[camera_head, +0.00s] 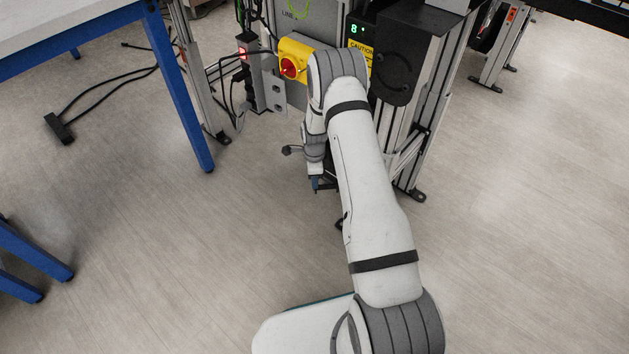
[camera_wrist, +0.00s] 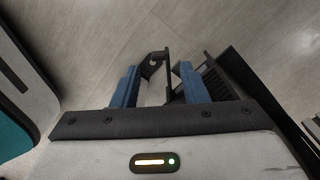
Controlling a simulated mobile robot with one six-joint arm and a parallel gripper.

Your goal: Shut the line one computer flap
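My gripper (camera_wrist: 157,78) is open in the wrist view, with its two blue fingers apart. A black bracket-like part with a hole (camera_wrist: 153,64) shows between and just beyond the fingertips. A black vented part (camera_wrist: 216,80) lies close beside the right finger. It may belong to the line one computer or its flap, but I cannot tell which. In the head view my gripper (camera_head: 317,184) hangs low in front of the line one stand, and my arm covers much of that area. No flap is clearly visible there.
The line one panel (camera_head: 292,14) carries a yellow box with a red switch (camera_head: 290,66). A black unit with a green display (camera_head: 357,29) stands right of it. A blue-legged table (camera_head: 181,85) is at left, with cables on the floor. The floor at right is clear.

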